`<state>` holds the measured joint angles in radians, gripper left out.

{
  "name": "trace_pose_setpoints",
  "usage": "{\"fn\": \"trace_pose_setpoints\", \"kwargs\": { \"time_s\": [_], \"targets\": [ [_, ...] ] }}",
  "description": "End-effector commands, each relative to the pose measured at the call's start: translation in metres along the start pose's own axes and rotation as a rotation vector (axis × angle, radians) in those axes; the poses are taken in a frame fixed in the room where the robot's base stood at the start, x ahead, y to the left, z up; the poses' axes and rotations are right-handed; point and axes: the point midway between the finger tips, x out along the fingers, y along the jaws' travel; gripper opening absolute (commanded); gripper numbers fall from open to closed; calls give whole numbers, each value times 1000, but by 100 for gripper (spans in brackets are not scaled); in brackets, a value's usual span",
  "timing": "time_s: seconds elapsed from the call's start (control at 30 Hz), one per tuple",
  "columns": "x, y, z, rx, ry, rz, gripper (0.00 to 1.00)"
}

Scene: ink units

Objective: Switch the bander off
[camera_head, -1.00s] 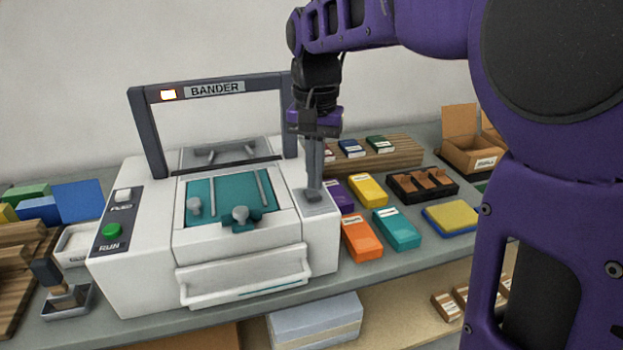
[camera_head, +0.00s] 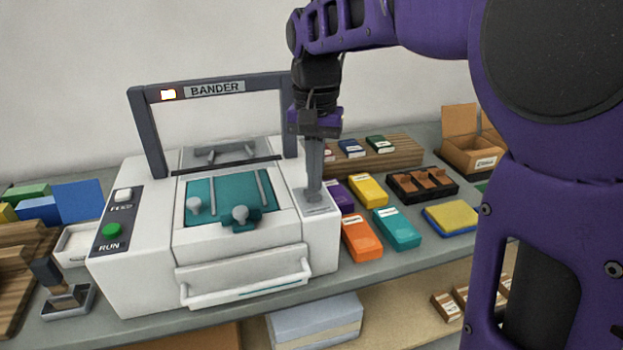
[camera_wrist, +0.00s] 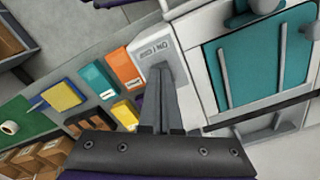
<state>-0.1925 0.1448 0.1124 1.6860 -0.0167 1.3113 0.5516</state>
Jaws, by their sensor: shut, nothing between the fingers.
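The bander (camera_head: 130,270) is a white machine with a dark frame arch and a teal bed. A small lamp (camera_head: 168,94) on the arch glows. A grey switch plate (camera_head: 325,208) lies on top of its right side. In the wrist view the plate carries a label (camera_wrist: 154,49) with small lettering that seems to include "ON". My gripper (camera_head: 314,194) points straight down with its fingers together and empty, tips at the plate. The fingertips also show in the wrist view (camera_wrist: 160,70). They hide most of the switch, so its position and any contact are unclear.
A green RUN button (camera_head: 112,230) and a white feed button (camera_head: 123,195) sit on the bander's left panel. Orange (camera_head: 361,238) and teal (camera_head: 396,229) packs lie close to its right. The arch stands just left of my gripper.

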Motion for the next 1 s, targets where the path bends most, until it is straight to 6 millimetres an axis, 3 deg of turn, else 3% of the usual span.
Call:
{"fn": "trace_pose_setpoints", "kwargs": {
  "time_s": [0.33,0.53,1.0],
  "targets": [
    [24,0,0,0,-1,1,0],
    [27,0,1,0,-4,3,0],
    [-28,0,0,0,-2,1,0]
  ]
}}
